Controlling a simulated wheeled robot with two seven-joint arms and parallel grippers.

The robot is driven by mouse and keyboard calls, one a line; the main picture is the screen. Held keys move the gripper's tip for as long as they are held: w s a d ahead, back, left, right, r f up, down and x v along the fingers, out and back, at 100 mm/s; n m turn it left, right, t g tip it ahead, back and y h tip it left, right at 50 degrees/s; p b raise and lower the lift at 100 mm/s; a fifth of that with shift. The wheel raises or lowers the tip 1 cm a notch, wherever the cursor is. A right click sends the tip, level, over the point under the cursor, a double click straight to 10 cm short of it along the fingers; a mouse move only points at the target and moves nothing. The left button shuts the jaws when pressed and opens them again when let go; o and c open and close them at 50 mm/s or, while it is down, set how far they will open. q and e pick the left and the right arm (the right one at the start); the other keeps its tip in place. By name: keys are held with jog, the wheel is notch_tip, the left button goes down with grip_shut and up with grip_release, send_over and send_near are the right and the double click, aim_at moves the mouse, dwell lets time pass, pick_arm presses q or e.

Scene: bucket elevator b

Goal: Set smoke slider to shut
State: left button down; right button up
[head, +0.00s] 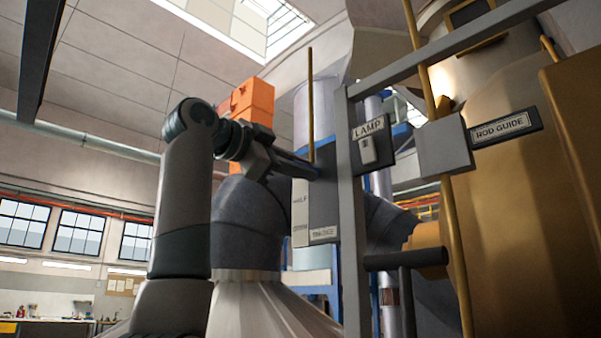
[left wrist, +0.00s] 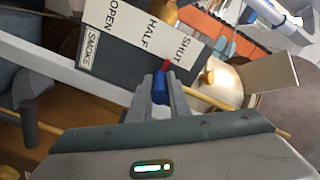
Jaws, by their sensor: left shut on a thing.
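The smoke slider's dark panel (head: 324,205) stands left of the grey upright in the head view. HALF and lower lettering show on its pale strip; the top is hidden by my gripper. In the left wrist view the panel (left wrist: 115,68) carries a white strip (left wrist: 135,22) reading OPEN, HALF and SHUT, and a SMOKE plate (left wrist: 88,48). My left gripper (head: 312,172) is at the panel's upper end. Its fingers (left wrist: 158,92) are shut on the blue slider knob (left wrist: 159,85). A red pointer (left wrist: 166,66) shows beside the SHUT lettering. My right gripper is not in view.
A LAMP switch plate (head: 367,145) is right of the panel. A ROD GUIDE block (head: 445,146) with a thin yellow rod stands further right. A grey frame (head: 352,240) and a dark horizontal handle (head: 405,260) stand close by.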

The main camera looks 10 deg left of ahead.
pick_arm(q)
notch_tip(320, 180, up, 2)
jog(key=shift+p, duration=0.3)
jog(key=shift+s+a, duration=0.1)
jog(key=shift+s, duration=0.05)
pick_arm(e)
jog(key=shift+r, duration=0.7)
pick_arm(q)
jog(key=shift+r, duration=0.1)
jog(key=c, duration=1.6)
grip_release()
jog(key=shift+c, duration=0.2)
